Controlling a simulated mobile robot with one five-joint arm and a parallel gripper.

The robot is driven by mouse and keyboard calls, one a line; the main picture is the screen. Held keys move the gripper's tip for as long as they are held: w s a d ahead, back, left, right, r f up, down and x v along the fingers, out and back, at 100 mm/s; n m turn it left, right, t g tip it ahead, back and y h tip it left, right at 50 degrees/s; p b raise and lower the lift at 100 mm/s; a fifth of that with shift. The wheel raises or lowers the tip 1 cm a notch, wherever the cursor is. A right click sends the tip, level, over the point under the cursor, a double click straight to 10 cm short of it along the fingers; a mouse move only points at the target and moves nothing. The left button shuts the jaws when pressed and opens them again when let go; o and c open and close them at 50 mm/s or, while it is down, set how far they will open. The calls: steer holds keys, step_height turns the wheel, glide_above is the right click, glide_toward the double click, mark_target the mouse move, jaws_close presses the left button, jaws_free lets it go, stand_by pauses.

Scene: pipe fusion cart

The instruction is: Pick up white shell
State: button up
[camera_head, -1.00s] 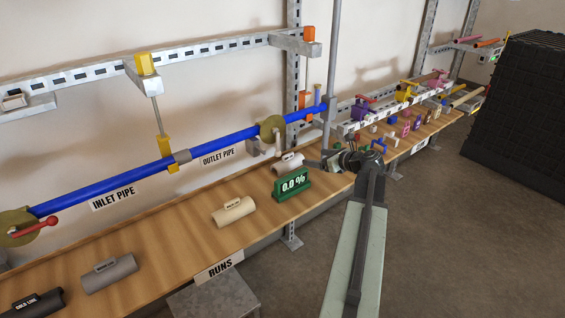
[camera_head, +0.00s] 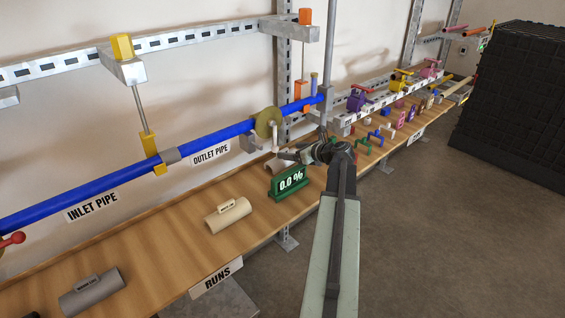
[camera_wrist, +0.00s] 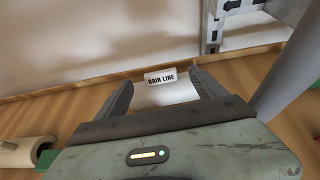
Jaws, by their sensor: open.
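The white shell (camera_wrist: 165,95) lies on the wooden bench in the wrist view, a half-pipe with a raised label reading "RAIN LINE". It sits between the two fingers of my gripper (camera_wrist: 160,80), which are spread apart on either side of it. I cannot tell whether the fingers touch it. In the head view the shell (camera_head: 274,166) shows only partly, behind the green display and below my gripper (camera_head: 287,154). The palm hides the shell's near part in the wrist view.
The green display (camera_head: 289,183) reading "0.0 %" stands just in front of the shell. A beige shell (camera_head: 229,215) and a grey shell (camera_head: 92,291) lie farther left on the bench. A vertical post (camera_head: 333,60) and the blue pipe (camera_head: 215,135) are close by.

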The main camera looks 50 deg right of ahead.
mark_target(284, 151)
steer(key=x, duration=0.2)
steer(key=b+x, duration=0.1)
steer(key=shift+w+f, duration=0.25)
steer(key=shift+f, duration=0.2)
steer(key=shift+r, duration=0.1)
steer(key=shift+c, duration=0.3)
steer(key=c, duration=1.4)
steer(key=shift+s+r, duration=0.1)
steer(key=shift+s+r+p, duration=0.2)
steer(key=shift+r+p, duration=0.1)
steer(key=shift+p, duration=0.1)
step_height(284, 151, up, 11)
steer(key=p, duration=1.1)
steer(key=s, duration=0.6)
steer(key=s+a, duration=0.1)
steer(key=s, duration=1.2)
steer(key=shift+s+a+f, duration=0.15)
steer(key=shift+s+a, duration=0.05)
steer(key=shift+s, duration=0.05)
